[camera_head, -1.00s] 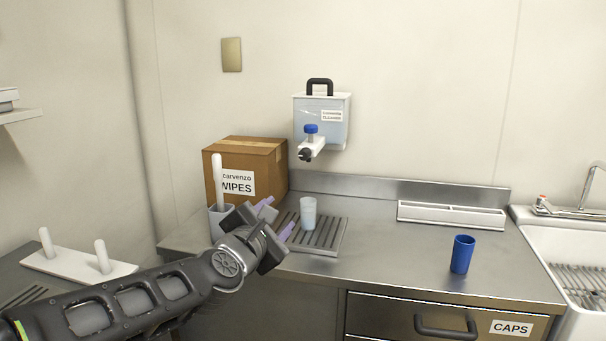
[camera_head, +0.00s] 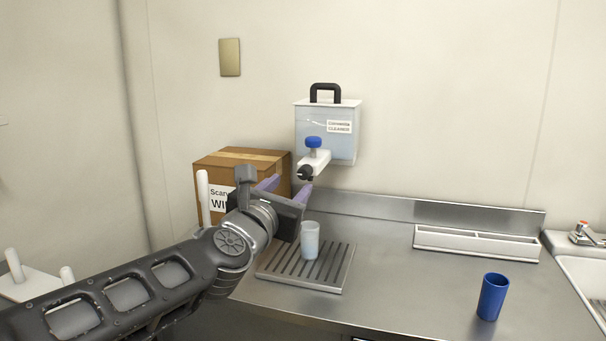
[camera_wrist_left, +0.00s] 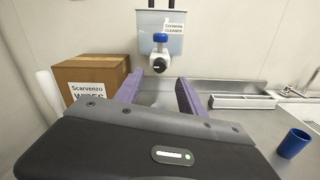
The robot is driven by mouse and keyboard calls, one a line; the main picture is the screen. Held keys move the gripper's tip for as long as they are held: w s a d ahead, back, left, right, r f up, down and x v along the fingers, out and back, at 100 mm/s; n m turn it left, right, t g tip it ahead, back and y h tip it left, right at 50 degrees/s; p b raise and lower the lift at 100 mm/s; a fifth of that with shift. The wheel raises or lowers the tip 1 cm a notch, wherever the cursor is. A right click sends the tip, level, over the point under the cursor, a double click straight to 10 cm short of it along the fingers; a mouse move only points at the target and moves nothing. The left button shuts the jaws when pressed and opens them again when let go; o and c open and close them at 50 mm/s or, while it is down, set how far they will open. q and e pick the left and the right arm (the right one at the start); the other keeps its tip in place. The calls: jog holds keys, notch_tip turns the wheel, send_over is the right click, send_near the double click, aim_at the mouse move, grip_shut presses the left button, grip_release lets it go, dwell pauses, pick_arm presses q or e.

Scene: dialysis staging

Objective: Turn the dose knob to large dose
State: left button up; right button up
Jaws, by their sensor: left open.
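The cleaner dispenser (camera_head: 341,146) hangs on the wall, a clear tank with a black handle on top. Below its front is a white valve body with a blue knob (camera_head: 313,142) on top and a black round part (camera_head: 305,173) at its front end. The blue knob also shows in the left wrist view (camera_wrist_left: 159,38), with the black part (camera_wrist_left: 155,67) ahead between the fingers. My left gripper (camera_head: 288,188) is open and empty, just below and left of the black part. Its purple fingers (camera_wrist_left: 156,92) point toward the dispenser. My right gripper is not in view.
A translucent cup (camera_head: 310,241) stands on a ribbed drip tray (camera_head: 270,272) under the dispenser. A cardboard wipes box (camera_head: 240,163) stands behind my left gripper. A blue cup (camera_head: 492,297) and a white divided tray (camera_head: 475,243) are to the right, near the sink (camera_head: 585,271).

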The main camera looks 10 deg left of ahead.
aim_at(303, 174)
pick_arm(q)
jog(key=shift+w+d+p, duration=0.15)
jog(key=shift+w+p, duration=0.3)
jog(key=shift+w, duration=1.55)
jog(key=shift+w+d+p, duration=0.1)
jog(key=shift+w+p, duration=0.3)
jog(key=shift+w, duration=1.6)
jog(key=shift+c, duration=0.6)
grip_shut()
